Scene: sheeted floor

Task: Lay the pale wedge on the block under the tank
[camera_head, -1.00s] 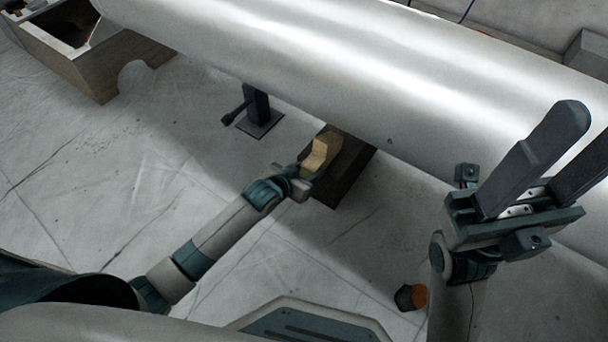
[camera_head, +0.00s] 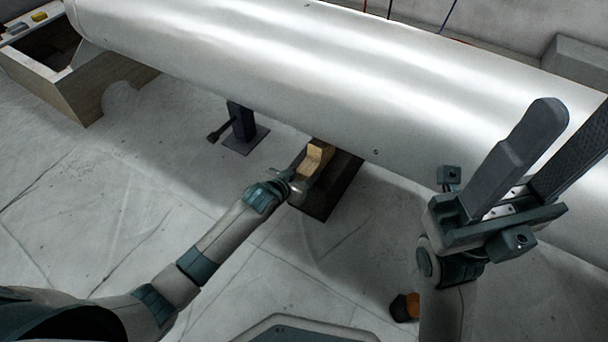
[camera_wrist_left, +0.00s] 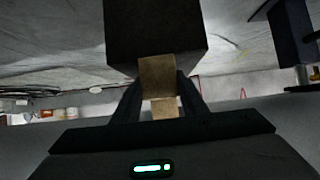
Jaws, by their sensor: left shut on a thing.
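The pale wedge (camera_head: 317,157), wood-coloured with a step in its outline, is between the fingers of my left gripper (camera_head: 305,178), which is shut on it. It also shows in the left wrist view (camera_wrist_left: 158,78). The dark block (camera_head: 325,202) lies on the floor, partly under the big silvery tank (camera_head: 300,70). The wedge is over the block in the head view, its far end close to the tank's lower edge. I cannot tell whether it touches the block (camera_wrist_left: 155,30) or the tank. My right gripper (camera_head: 572,125) is open and empty, raised at the right.
A dark stand (camera_head: 242,125) with a side handle is left of the block, near the tank. A wooden cradle (camera_head: 85,95) stands at the far left. A small dark and orange object (camera_head: 405,307) lies near my right arm. The sheeted floor at left is clear.

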